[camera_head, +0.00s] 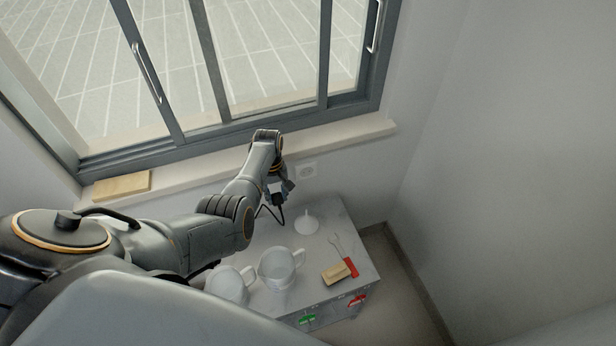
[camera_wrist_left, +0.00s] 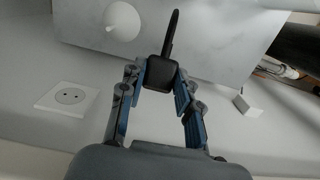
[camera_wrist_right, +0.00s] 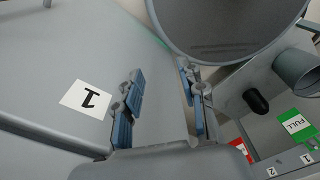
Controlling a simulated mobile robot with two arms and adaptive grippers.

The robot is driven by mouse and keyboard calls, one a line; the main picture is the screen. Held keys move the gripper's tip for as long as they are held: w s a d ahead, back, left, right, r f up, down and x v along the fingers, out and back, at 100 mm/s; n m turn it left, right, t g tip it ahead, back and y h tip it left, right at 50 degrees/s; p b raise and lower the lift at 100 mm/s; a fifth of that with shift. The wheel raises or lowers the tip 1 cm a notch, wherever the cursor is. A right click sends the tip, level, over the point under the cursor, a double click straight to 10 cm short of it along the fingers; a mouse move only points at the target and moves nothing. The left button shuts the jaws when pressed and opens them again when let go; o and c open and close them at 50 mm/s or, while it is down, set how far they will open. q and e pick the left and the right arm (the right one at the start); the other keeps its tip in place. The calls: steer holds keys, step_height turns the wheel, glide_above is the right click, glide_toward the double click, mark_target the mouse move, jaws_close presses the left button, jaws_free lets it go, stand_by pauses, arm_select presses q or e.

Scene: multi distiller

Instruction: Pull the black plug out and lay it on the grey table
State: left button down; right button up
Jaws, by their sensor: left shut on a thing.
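My left gripper (camera_head: 286,186) is shut on the black plug (camera_head: 278,198), beside the wall and near the back edge of the grey table (camera_head: 332,212). In the left wrist view the plug (camera_wrist_left: 160,73) sits between the two fingertips (camera_wrist_left: 160,82), with its black cord leading away over the table (camera_wrist_left: 222,40). The white wall socket (camera_head: 307,170) is empty and apart from the plug; it also shows in the left wrist view (camera_wrist_left: 70,97). My right gripper (camera_wrist_right: 160,92) is open and empty in the right wrist view. It is out of the head view.
On the table stand two white jugs (camera_head: 278,267) (camera_head: 229,284), a white funnel-like piece (camera_head: 306,223), a wooden block (camera_head: 335,273) and a red-handled tool (camera_head: 350,267). A wooden board (camera_head: 121,186) lies on the window sill (camera_head: 345,135). The back middle of the table is fairly clear.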

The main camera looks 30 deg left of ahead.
mark_target(276, 196)
arm_select(q)
steer(key=shift+s+a+f+b, duration=0.1)
steer(key=shift+a+f+b, duration=0.05)
steer(key=shift+f+b, duration=1.4)
steer(key=shift+f, duration=0.2)
steer(key=shift+f+b, duration=4.55)
steer(key=shift+f, duration=0.5)
steer(key=shift+f+b, duration=1.3)
steer(key=shift+f, duration=0.15)
steer(key=shift+f+b, duration=0.7)
steer(key=shift+f, duration=0.05)
